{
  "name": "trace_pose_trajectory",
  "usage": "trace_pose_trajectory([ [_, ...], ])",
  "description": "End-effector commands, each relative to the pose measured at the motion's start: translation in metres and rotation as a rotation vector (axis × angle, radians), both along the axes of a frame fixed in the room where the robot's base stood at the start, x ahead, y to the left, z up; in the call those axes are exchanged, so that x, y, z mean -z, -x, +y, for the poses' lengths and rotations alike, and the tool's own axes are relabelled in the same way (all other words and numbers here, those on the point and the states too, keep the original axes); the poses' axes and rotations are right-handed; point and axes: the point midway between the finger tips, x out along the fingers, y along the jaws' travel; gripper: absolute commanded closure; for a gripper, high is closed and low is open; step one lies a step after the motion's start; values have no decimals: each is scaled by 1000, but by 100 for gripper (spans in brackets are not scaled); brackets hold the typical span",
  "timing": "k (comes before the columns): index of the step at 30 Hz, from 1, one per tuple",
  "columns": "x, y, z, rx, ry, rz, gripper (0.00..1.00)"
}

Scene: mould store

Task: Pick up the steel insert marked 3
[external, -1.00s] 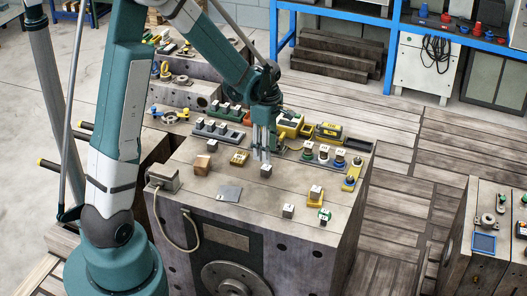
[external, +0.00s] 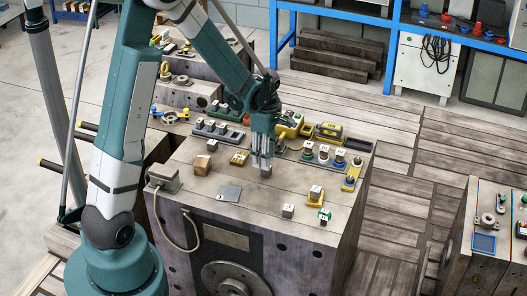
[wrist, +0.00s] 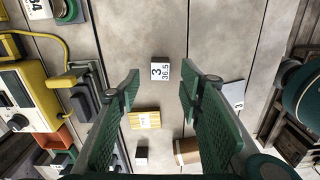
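The steel insert (wrist: 160,70) is a small block with a white top label reading 3 and 36.5. It stands on the bench top, and in the external view it shows as a grey cube (external: 266,173) right at my fingertips. My gripper (external: 262,166) points down over it. In the wrist view my gripper (wrist: 160,84) is open, with green-padded fingers apart and the insert in the gap toward their tips. I cannot tell whether a finger touches it. A flat grey plate (external: 229,193) lies to its front left and also carries a 3 label in the wrist view (wrist: 238,96).
A yellow block (external: 239,158) and a brown block (external: 202,163) stand left of the insert. Labelled blocks in coloured holders (external: 323,155) line the back right. Two more blocks (external: 288,210) (external: 315,193) stand at the front right. Bench around the insert is clear.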

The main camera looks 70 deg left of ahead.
Motion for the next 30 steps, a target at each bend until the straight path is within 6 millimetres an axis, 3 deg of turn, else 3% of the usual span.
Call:
trace_pose_trajectory([
  [11,3,0,0,0,0,0,63],
  [24,45,-1,-1,0,0,0,63],
  [30,52,-1,-1,0,0,0,63],
])
